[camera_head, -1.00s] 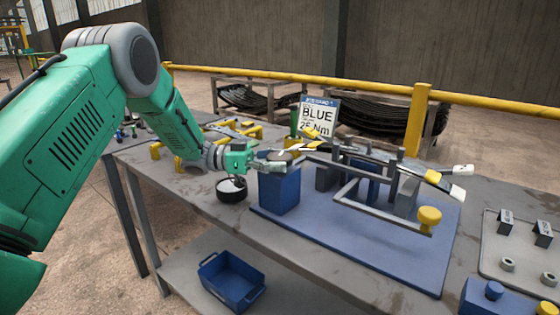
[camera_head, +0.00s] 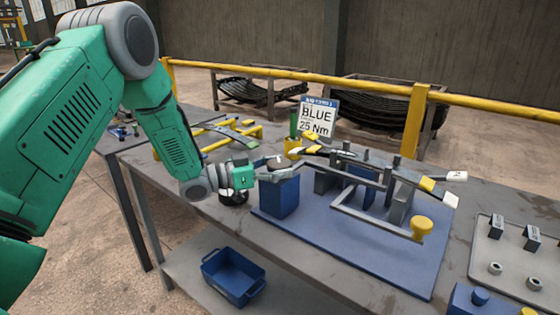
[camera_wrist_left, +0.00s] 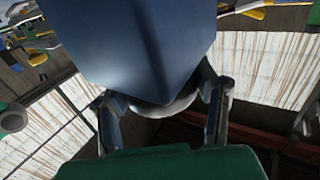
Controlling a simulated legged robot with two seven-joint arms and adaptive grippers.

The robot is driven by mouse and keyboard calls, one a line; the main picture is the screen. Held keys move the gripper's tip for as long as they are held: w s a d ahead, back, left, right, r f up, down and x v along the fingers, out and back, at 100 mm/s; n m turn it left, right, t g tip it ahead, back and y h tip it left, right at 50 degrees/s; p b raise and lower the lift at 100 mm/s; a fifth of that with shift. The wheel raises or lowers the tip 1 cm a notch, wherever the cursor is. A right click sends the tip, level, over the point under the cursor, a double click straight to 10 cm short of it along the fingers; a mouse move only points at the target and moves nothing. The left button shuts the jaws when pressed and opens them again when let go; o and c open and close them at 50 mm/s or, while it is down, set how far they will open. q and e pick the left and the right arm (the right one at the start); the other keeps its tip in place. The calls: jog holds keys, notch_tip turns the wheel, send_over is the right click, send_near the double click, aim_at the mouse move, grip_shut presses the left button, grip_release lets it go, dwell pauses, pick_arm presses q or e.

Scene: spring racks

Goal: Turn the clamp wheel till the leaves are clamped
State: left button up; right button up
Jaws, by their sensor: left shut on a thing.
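The leaves (camera_head: 385,170) lie across the grey fixture to the right, with yellow and white ends. From here I cannot tell how tightly they are held. My right gripper is not in view.
A grey U-shaped bar with a yellow knob (camera_head: 421,228) juts over the blue base plate (camera_head: 370,255). A black bowl (camera_head: 233,197) stands partly behind my wrist. A sign (camera_head: 318,118) reads BLUE 25 Nm. A blue bin (camera_head: 233,277) is on the lower shelf.

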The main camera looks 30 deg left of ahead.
pick_arm(q)
jog(key=shift+w+r+n+t+y, duration=0.15)
jog(key=shift+n+t+y, duration=0.65)
jog(key=shift+y, duration=0.4)
jog(key=shift+a+n+y, duration=0.1)
jog(key=shift+n+y, duration=0.2)
jog(key=o, duration=1)
jog(key=shift+o, duration=0.9)
jog(key=v, duration=1.2)
jog(key=shift+f, duration=0.3)
jog(key=shift+w+p, duration=0.1)
jog(key=shift+p, duration=0.2)
